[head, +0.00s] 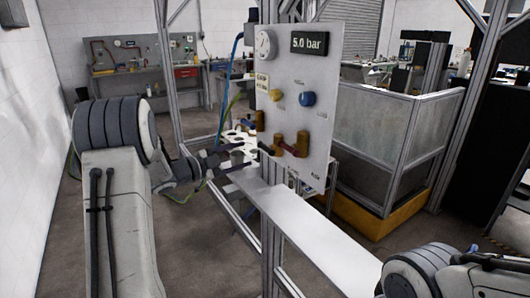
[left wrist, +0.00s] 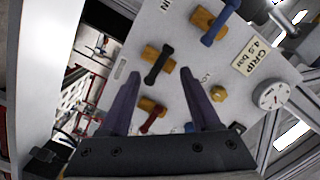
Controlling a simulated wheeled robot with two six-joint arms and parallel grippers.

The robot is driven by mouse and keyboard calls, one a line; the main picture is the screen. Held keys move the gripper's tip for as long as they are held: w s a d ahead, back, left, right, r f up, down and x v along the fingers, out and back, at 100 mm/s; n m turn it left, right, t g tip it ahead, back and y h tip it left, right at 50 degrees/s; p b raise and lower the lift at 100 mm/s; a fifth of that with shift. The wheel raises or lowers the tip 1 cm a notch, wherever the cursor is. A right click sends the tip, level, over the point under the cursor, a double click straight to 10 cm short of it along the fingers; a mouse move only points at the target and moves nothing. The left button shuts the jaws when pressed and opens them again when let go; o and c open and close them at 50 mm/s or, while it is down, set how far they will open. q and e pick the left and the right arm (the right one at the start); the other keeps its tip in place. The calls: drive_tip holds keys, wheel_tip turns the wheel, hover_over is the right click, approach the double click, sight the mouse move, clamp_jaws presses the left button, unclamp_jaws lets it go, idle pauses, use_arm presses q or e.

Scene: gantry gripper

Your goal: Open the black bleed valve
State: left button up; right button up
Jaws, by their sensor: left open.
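The black bleed valve's dark lever (left wrist: 158,65) lies slantwise across its brass body on the pale panel (head: 318,60) in the left wrist view. In the head view its lever (head: 267,149) shows near the panel's lower left. My left gripper (left wrist: 160,73) is open and empty, its two fingers pointing at the panel on either side of the black lever. I cannot tell the gap to the lever. In the head view the left gripper (head: 238,156) is just left of the panel. My right gripper is out of view; only part of its arm shows.
A red-handled valve (left wrist: 151,121) lies between the fingers, nearer the palm. A blue-handled valve (left wrist: 220,22), yellow knob (left wrist: 218,94) and gauge (left wrist: 271,96) are nearby. The display (head: 309,42) reads 5.0 bar. Frame posts (head: 270,230) stand under the panel.

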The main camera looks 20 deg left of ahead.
sight(263, 149)
use_arm(q)
drive_tip(key=shift+m+g+h, duration=0.3)
drive_tip(key=shift+m+h, duration=0.4)
drive_tip(key=p+x, duration=0.2)
drive_tip(key=x, duration=0.6)
drive_tip(key=shift+w+d, duration=0.1)
drive_tip(key=shift+d, duration=0.25)
